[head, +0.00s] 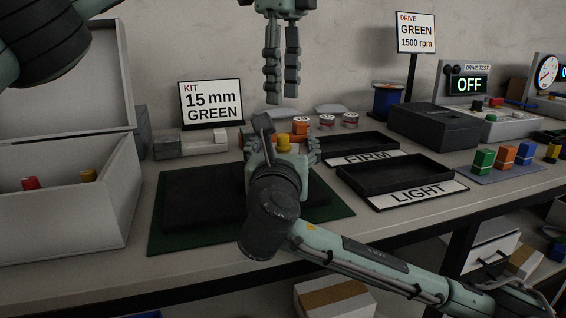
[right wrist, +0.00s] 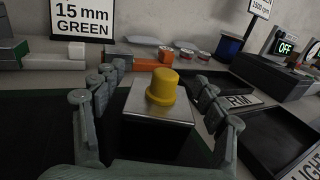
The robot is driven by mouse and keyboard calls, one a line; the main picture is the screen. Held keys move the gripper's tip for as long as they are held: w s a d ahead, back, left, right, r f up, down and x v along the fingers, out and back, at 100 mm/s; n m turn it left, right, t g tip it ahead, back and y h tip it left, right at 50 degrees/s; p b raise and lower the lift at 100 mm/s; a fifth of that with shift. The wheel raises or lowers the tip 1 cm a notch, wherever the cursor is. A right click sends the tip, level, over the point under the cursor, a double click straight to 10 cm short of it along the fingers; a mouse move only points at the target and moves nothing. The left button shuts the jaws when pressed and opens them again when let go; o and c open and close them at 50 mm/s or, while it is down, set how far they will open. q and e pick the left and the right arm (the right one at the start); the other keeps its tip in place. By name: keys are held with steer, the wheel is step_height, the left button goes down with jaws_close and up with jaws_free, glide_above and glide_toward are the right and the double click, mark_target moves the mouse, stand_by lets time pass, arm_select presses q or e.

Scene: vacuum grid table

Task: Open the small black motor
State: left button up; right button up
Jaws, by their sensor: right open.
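A block with a bright metal top (right wrist: 145,103), a dark side and a yellow knob (right wrist: 162,86) stands in front of my right gripper (right wrist: 158,112) in the right wrist view. I cannot tell for certain that it is the small black motor. The right gripper is open, its fingers to either side of the block with gaps. In the head view the yellow knob (head: 284,143) shows among the right gripper's fingers (head: 288,150); the block is mostly hidden by the gripper. My left gripper (head: 282,95) hangs above and behind, empty, fingers pointing down and side by side.
A dark pad (head: 195,195) on a green mat (head: 168,240) lies under the right gripper. Black FIRM (head: 357,146) and LIGHT (head: 395,174) trays are to the right. An open grey box (head: 65,215) stands left. A black box (head: 434,126) and OFF test unit (head: 469,86) are at the back right.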

mark_target(282, 135)
steer(key=shift+c, duration=0.3)
jaws_close()
arm_select(q)
steer(key=shift+c, duration=0.9)
steer(key=m, duration=0.3)
steer(key=a+m, duration=0.1)
steer(key=m, duration=0.1)
steer(key=shift+s+r+m+t+h, duration=0.15)
steer(key=shift+r+m+t+h, duration=0.15)
steer(key=shift+h, duration=0.1)
steer(key=shift+c, duration=0.5)
steer(key=s+a+r+m+t+h, duration=0.2)
steer(key=s+a+r+m+h, duration=0.1)
steer(key=m, duration=1.4)
steer(key=x, duration=1.2)
steer(key=shift+w+a+f, duration=0.1)
steer(key=shift+a, duration=0.1)
